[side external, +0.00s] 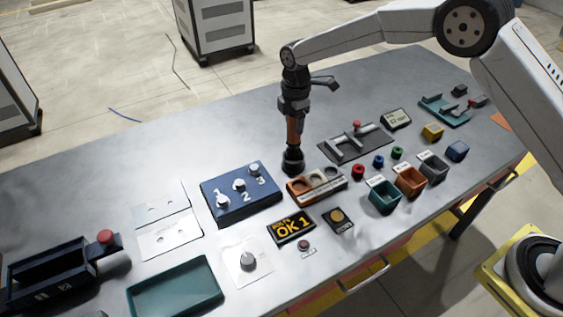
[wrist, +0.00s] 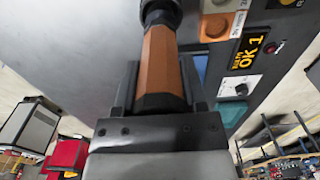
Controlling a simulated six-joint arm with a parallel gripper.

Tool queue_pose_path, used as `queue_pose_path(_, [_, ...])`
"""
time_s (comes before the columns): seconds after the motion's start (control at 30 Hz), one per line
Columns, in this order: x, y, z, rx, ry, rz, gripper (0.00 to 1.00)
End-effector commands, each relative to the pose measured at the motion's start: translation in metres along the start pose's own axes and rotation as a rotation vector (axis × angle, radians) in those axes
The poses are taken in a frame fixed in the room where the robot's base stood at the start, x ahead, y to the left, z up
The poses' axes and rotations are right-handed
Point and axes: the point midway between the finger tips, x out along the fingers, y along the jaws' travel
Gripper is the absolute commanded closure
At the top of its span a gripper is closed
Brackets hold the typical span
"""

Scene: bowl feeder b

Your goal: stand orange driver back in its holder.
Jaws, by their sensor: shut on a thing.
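The orange driver (side external: 292,130) is held upright, with its black end (side external: 292,160) pointing down. My gripper (side external: 294,108) is shut on its orange handle, which also shows in the wrist view (wrist: 160,60) between the fingers (wrist: 162,95). The holder (side external: 318,183) is a low block with orange, grey and white sections and round openings. In the side view the driver's black end is just behind the holder's orange section. In the wrist view the holder's orange section (wrist: 214,27) is right of the driver, apart from it. Whether the driver's tip touches the table cannot be told.
A blue panel (side external: 240,195) with numbered knobs is left of the holder. A grey fixture (side external: 345,148) is behind it to the right. Small coloured bins (side external: 384,196) stand right, and the OK 1 display (side external: 290,229) is in front. The table behind the driver is clear.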

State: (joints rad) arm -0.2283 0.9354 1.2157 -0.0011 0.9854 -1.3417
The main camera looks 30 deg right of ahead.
Motion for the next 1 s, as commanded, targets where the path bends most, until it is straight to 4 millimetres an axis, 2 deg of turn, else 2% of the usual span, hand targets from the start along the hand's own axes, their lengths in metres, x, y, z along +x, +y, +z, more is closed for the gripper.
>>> queue_pose_path(0.23, [0.026,0.0,0.0,0.0,0.0,0.001,1.0])
queue_pose_path(0.73, [0.032,0.0,0.0,0.0,0.0,0.001,1.0])
queue_pose_path(0.77, [0.033,-0.001,0.0,0.0,0.0,-0.001,0.4])
queue_pose_path(0.8, [0.033,-0.001,0.0,0.0,0.0,-0.001,0.27])
queue_pose_path(0.87, [0.033,-0.001,0.0,0.0,0.0,-0.001,0.11])
queue_pose_path(1.0, [0.033,-0.001,0.0,0.0,0.0,-0.001,0.11])
